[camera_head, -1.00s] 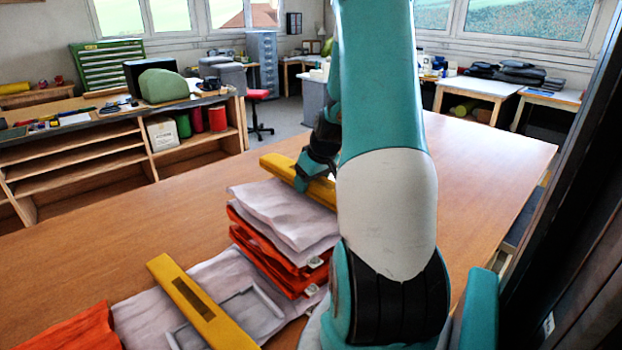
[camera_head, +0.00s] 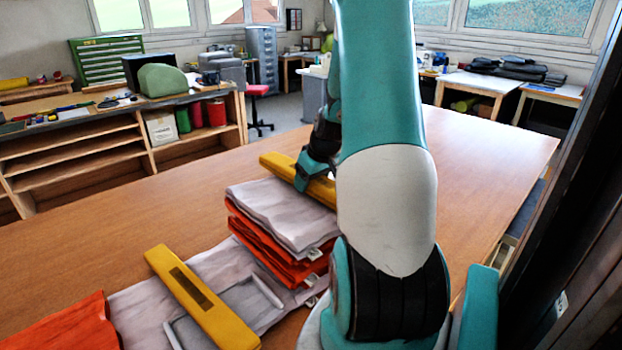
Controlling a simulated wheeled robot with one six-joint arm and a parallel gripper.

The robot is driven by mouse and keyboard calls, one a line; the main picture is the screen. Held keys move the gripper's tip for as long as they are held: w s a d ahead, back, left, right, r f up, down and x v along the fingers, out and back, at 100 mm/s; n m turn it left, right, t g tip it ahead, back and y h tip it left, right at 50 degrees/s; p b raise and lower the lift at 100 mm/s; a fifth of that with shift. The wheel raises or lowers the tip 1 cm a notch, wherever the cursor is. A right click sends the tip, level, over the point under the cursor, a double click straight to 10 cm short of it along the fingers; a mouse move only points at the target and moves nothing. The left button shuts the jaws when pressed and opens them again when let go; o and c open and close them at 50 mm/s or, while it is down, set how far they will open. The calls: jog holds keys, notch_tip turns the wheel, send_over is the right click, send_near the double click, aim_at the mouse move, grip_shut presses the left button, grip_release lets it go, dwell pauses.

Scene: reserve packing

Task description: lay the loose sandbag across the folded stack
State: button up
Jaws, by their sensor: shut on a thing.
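The folded stack (camera_head: 275,212), of pale grey and orange folded cloths, sits on the table in the middle of the view. A long yellow sandbag (camera_head: 277,163) is at the stack's far edge. My gripper (camera_head: 304,180) is shut on this sandbag near its middle. My arm hides its right end, and I cannot tell whether it touches the table or the stack. A second yellow sandbag (camera_head: 195,293) with a dark patch lies across flat grey cloth in front of the stack.
A grey frame-like piece (camera_head: 262,290) lies under the nearer yellow sandbag. Orange cloth (camera_head: 75,325) lies at the lower left. The wooden table (camera_head: 480,165) is clear on the right and at the far left. A shelf unit (camera_head: 75,160) stands beyond.

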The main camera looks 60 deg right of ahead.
jog(key=o, duration=1.4)
jog(key=shift+r, duration=0.1)
notch_tip(320, 180, up, 7)
jog(key=p, duration=0.5)
